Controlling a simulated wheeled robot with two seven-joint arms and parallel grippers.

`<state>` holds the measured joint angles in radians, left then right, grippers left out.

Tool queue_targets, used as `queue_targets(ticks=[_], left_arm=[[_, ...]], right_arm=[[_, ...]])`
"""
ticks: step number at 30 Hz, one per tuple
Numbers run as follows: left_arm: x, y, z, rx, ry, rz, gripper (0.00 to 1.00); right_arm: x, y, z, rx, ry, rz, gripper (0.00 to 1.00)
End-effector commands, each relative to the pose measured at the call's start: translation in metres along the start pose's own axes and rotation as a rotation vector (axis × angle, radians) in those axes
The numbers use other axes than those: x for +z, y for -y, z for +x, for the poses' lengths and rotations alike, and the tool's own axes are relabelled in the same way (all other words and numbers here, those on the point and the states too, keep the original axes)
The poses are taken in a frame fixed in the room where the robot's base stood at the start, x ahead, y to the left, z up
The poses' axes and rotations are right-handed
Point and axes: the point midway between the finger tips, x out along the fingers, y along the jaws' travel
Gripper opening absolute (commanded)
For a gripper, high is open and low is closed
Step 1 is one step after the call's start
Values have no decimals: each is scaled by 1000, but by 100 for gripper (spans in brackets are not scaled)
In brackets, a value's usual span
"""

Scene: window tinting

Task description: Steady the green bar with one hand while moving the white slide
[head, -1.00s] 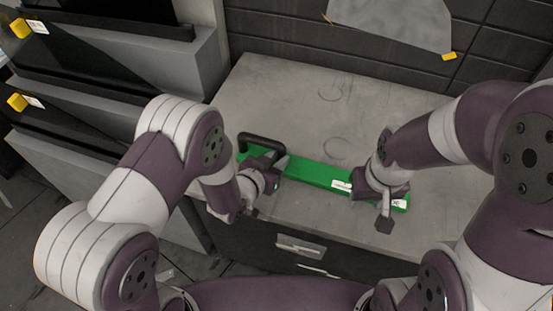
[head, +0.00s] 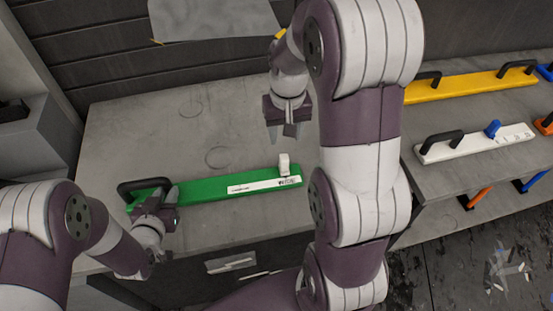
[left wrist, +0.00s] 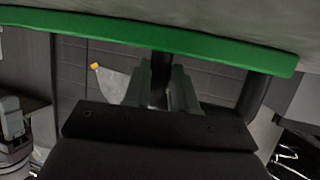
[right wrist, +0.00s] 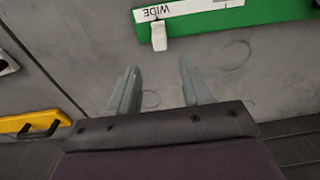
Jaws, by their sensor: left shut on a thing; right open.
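The green bar (head: 215,195) lies on the grey worktop, with a black handle (head: 135,184) at its left end. A white label reading WIDE (right wrist: 190,9) runs along it. The white slide (head: 284,164) stands up at the bar's right end and also shows in the right wrist view (right wrist: 158,36). My left gripper (head: 168,198) is shut on the black handle; the left wrist view (left wrist: 162,75) shows its fingers around a dark post under the bar. My right gripper (head: 283,134) is open and empty, behind and apart from the slide; its fingers also show in the right wrist view (right wrist: 158,75).
The grey worktop (head: 140,125) is clear behind the bar. A bench to the right holds a yellow bar (head: 460,88) and a white bar (head: 475,145) with a blue slide (head: 492,129). A grey sheet (head: 215,18) hangs at the back wall.

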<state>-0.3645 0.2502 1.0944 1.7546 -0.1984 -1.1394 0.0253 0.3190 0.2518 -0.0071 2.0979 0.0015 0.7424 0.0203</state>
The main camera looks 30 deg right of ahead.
Motion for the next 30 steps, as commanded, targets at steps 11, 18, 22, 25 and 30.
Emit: queue_targets(ticks=[11, 18, 22, 25, 30], left_arm=[[-2, 0, 0, 0, -4, 0, 0], [-2, 0, 0, 0, -4, 0, 0], [-2, 0, 0, 0, -4, 0, 0], [-2, 0, 0, 0, -4, 0, 0], [-2, 0, 0, 0, -4, 0, 0]], right_arm=[[4, 0, 43, 2, 65, 12, 49], [7, 1, 92, 2, 61, 11, 49], [7, 1, 104, 2, 58, 11, 49], [7, 1, 106, 2, 57, 11, 49], [7, 1, 106, 2, 56, 11, 49]])
